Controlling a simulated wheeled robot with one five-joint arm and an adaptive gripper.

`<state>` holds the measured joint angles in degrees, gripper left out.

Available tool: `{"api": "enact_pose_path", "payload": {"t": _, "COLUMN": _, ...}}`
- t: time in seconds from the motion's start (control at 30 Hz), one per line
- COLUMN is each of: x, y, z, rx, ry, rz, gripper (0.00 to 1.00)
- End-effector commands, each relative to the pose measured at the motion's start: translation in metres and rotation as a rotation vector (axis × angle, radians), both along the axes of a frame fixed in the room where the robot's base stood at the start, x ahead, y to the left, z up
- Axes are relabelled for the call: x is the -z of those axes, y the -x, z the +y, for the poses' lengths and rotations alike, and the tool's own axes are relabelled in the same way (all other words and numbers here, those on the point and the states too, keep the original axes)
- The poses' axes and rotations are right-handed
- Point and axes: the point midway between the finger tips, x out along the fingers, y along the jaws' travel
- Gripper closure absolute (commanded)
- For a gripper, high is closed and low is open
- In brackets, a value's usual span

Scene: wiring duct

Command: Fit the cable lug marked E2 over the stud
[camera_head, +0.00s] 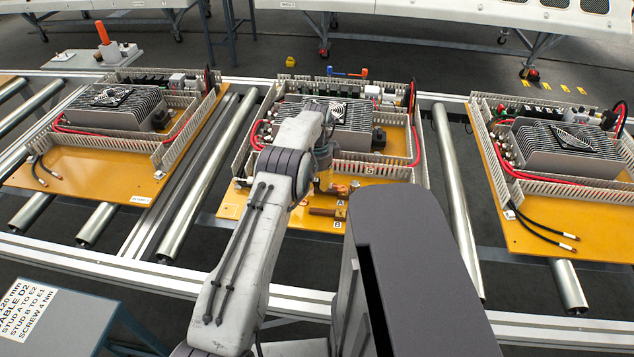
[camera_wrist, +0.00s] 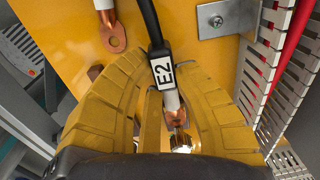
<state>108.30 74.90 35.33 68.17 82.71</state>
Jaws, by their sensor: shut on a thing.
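The cable lug marked E2 (camera_wrist: 177,119) is copper with a white sleeve on a black cable. Its E2 label (camera_wrist: 162,74) faces the camera in the wrist view. My gripper (camera_wrist: 170,108) has yellow fingers closed around the lug, which points down the picture between them. A bright metal piece (camera_wrist: 181,143) shows at the lug's far end. I cannot tell whether this is the stud, or whether the lug's hole is around it. In the head view my arm hides most of the gripper (camera_head: 322,160) and the held lug.
A second copper lug (camera_wrist: 113,34) with a white sleeve lies on the yellow board (camera_wrist: 72,22) at the upper left. A metal plate with a screw (camera_wrist: 218,21) and slotted duct walls (camera_wrist: 285,50) stand to the right. Copper blocks (camera_head: 328,212) sit on the middle board near my arm.

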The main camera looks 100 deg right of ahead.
Motion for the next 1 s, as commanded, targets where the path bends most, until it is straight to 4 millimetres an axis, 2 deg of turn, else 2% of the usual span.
{"api": "enact_pose_path", "payload": {"t": 0.33, "x": 0.0065, "y": 0.0000, "z": -0.0001, "rx": 0.000, "ry": 0.000, "rz": 0.000, "gripper": 1.00}}
{"api": "enact_pose_path", "payload": {"t": 1.0, "x": 0.0073, "y": 0.0001, "z": -0.0003, "rx": 0.000, "ry": -0.003, "rz": -0.001, "gripper": 1.00}}
